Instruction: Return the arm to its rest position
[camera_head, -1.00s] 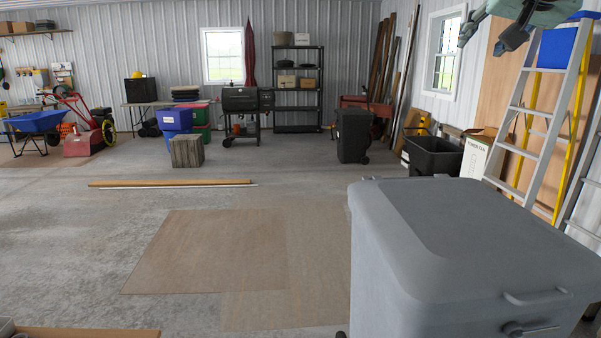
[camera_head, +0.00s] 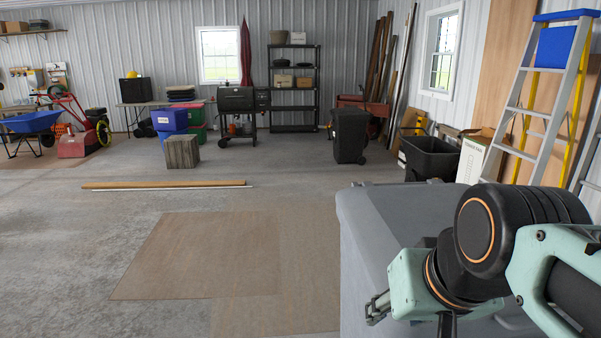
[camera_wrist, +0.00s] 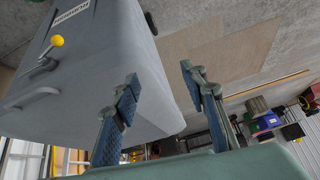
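My arm shows at the lower right of the head view, in front of the large grey lidded container (camera_head: 385,215). It hides much of the container's top. Part of my gripper shows at the arm's lower left end in that view. In the wrist view my gripper (camera_wrist: 159,84) has its two blue-padded fingers spread apart, with nothing between them. The grey container (camera_wrist: 90,75) fills the left of that view, behind the left finger. I cannot tell how close the finger is to it.
A yellow knob (camera_wrist: 57,41) and a handle show on the container. An open black bin (camera_head: 430,158), a white box (camera_head: 473,160) and a stepladder (camera_head: 520,110) stand along the right wall. Long boards (camera_head: 165,184) lie on the floor. The floor left of the container is largely clear.

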